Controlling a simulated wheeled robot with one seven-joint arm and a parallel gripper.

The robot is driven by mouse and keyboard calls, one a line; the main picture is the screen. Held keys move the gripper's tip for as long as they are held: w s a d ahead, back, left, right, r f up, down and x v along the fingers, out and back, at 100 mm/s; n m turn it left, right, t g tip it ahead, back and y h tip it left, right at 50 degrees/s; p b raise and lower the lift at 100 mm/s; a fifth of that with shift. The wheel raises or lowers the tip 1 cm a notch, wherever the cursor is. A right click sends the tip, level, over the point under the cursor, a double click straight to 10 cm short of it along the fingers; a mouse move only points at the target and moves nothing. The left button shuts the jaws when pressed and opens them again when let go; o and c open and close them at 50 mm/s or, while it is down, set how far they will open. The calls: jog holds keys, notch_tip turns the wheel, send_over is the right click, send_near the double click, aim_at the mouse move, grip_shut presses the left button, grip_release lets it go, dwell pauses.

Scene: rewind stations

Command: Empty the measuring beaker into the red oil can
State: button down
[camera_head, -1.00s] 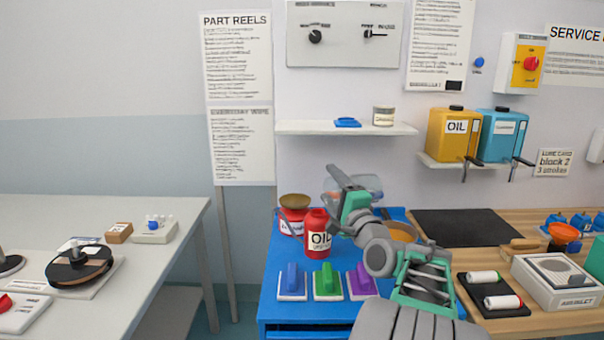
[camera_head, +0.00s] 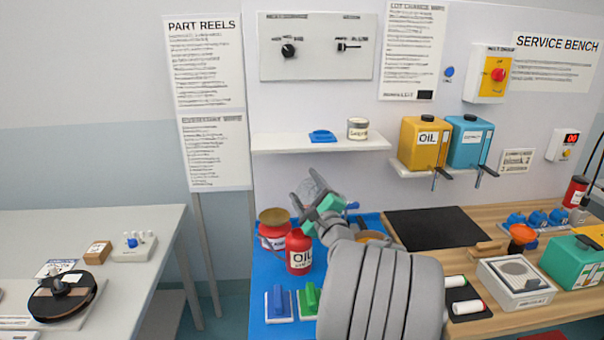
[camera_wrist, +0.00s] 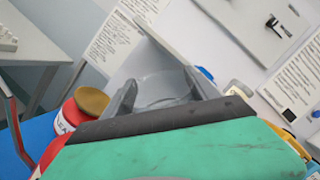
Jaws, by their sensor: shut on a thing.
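The red oil can (camera_head: 299,256) stands upright on the blue bench top, its label facing me. My gripper (camera_head: 318,203) is shut on the clear measuring beaker (camera_head: 312,184), behind and slightly right of the can in the picture, and higher. The beaker looks tilted; I cannot make out any liquid in it or a stream from it. In the wrist view the beaker (camera_wrist: 158,72) shows as a greyish see-through wall between the dark fingers (camera_wrist: 160,95). A red edge (camera_wrist: 50,153) at lower left there may be the oil can.
A red-and-white tin with a brown pan on top (camera_head: 273,232) stands close behind the oil can. Blue (camera_head: 280,302) and green (camera_head: 309,300) handled blocks lie in front. A wall shelf (camera_head: 322,142) hangs above. My arm hides much of the blue top's right side.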

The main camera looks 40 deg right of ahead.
aim_at(312, 181)
jog(key=r+m+p, duration=0.1)
jog(key=m+p, duration=0.1)
jog(key=p, duration=0.1)
jog(key=r+m+p, duration=0.1)
jog(key=m+p, duration=0.1)
jog(key=p, duration=0.1)
jog(key=shift+d+r+g+h, duration=0.3)
jog(key=shift+d+r+h, duration=0.05)
jog(key=shift+d+h, duration=0.05)
jog(key=m+p, duration=0.1)
jog(key=p, duration=0.1)
jog(key=m+p, duration=0.1)
jog(key=p, duration=0.1)
jog(key=m+p, duration=0.1)
jog(key=p, duration=0.1)
jog(key=shift+s+d+r+g+p, duration=0.15)
jog(key=shift+r+g+p, duration=0.1)
jog(key=shift+g+p, duration=0.15)
jog(key=shift+f+m+p, duration=0.1)
jog(key=shift+m+p, duration=0.6)
jog(key=shift+p, duration=0.2)
jog(key=shift+f+m+p, duration=0.3)
jog(key=shift+m+p, duration=0.2)
jog(key=shift+m, duration=0.1)
jog(key=shift+f+m+g+b, duration=0.35)
jog(key=shift+f+m, duration=0.35)
jog(key=shift+m, duration=0.4)
